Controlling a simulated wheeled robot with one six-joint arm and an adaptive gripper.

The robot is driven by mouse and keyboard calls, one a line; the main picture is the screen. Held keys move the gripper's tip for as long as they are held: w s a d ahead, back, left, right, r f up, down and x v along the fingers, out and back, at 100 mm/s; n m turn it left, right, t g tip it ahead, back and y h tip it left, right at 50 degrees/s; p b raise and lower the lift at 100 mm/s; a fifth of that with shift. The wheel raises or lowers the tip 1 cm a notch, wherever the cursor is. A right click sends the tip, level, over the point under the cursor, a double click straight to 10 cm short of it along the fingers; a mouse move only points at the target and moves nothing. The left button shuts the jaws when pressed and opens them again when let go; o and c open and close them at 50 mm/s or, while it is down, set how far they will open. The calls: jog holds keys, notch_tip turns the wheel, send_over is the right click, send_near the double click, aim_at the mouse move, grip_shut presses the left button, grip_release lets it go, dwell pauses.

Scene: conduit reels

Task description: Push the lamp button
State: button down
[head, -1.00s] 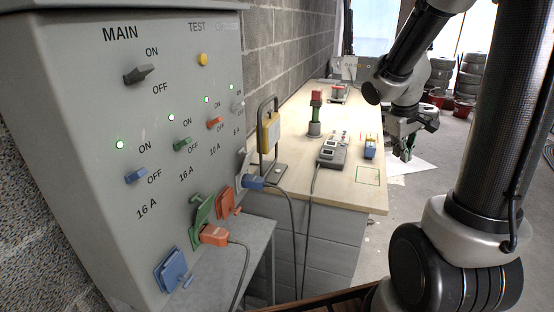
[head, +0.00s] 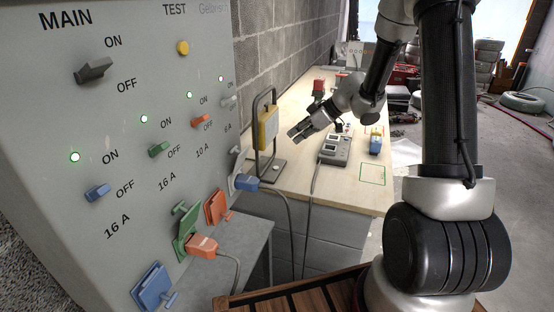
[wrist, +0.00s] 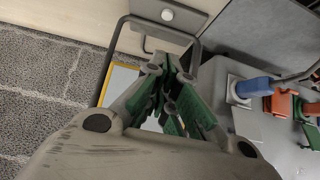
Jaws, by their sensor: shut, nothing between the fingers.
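The lamp (head: 268,131) is a yellow-edged panel in a dark tube frame, upright at the bench's near left corner. A small round whitish button (head: 277,167) sits on its base (head: 265,173). In the wrist view the button (wrist: 167,15) shows at the top, beyond my fingertips, and the lamp panel (wrist: 119,82) lies partly hidden behind my fingers. My gripper (head: 294,135) is just right of the lamp and above the bench, apart from the button. Its green-padded fingers (wrist: 170,64) are shut and empty.
A grey switch cabinet (head: 130,120) with levers, green lights and coloured sockets stands at left. A grey meter box (head: 336,150) and a blue-yellow block (head: 376,142) are on the wooden bench (head: 335,190). Cables hang at the bench's front.

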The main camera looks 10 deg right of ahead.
jog(key=shift+a, duration=0.1)
send_over(277, 167)
notch_tip(277, 167, down, 8)
jog(key=shift+s+a+r, duration=0.15)
jog(key=shift+r, duration=0.05)
notch_tip(277, 167, down, 2)
jog(key=shift+f, duration=0.75)
